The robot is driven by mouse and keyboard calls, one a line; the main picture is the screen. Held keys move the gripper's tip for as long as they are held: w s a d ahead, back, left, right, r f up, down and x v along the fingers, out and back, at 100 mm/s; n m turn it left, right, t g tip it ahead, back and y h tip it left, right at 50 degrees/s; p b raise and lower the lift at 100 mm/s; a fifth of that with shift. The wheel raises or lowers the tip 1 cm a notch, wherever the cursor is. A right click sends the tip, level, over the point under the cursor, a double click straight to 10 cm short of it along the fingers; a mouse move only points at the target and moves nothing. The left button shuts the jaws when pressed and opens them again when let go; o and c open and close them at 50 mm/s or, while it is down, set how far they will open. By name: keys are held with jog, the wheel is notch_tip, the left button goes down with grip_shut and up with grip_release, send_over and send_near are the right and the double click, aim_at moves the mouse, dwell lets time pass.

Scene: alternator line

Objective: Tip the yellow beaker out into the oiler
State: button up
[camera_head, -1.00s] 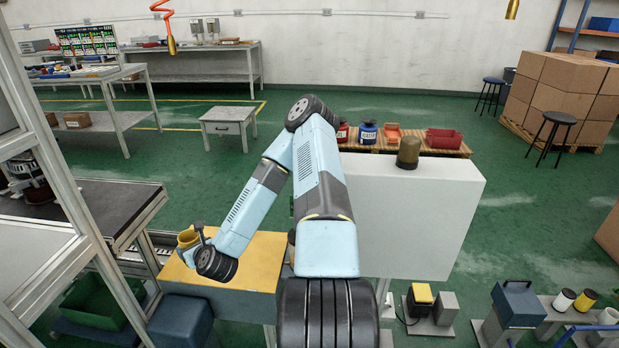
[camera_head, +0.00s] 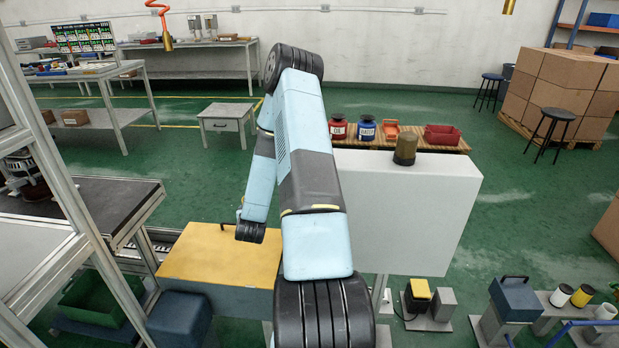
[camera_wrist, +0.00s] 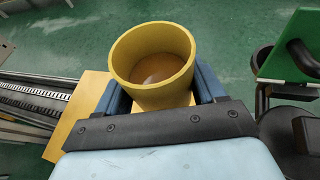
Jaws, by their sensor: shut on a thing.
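The yellow beaker (camera_wrist: 125,52) is in the wrist view, its open mouth facing the camera and brown contents inside. My gripper (camera_wrist: 160,90) is shut on it, with a blue finger on each side of its wall. The beaker looks roughly upright, raised off the yellow-topped bench (camera_head: 215,260). In the head view my arm hides the beaker and the fingers. I cannot surely pick out the oiler. A dark round thing (camera_wrist: 262,62) stands to the right of the beaker in the wrist view, partly cut off by the green panel.
The green panel (camera_wrist: 298,52) with a black bar is close on the right in the wrist view. A large pale panel (camera_head: 420,215) stands right of my arm in the head view. A metal frame (camera_head: 60,170) and dark-topped table are at left. The yellow bench top is mostly clear.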

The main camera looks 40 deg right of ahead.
jog(key=s+d+r+m+g+h, duration=0.2)
jog(key=d+r+m+g+h, duration=0.25)
jog(key=d+r, duration=0.7)
jog(key=s+d+f+n+g+h, duration=0.4)
jog(key=s+d+n+g, duration=0.15)
jog(key=s+d, duration=0.35)
jog(key=r+n+h, duration=0.1)
jog(key=n, duration=0.1)
jog(key=r+n+g+h, duration=0.1)
jog(key=r+n, duration=0.1)
jog(key=n, duration=0.1)
jog(key=w+a+r+n+h, duration=0.1)
jog(key=n, duration=0.1)
jog(key=shift+w+r+n, duration=0.1)
jog(key=shift+r+n, duration=0.2)
jog(key=shift+r, duration=0.05)
jog(key=shift+r, duration=0.1)
dwell(3.5)
jog(key=shift+r, duration=1.95)
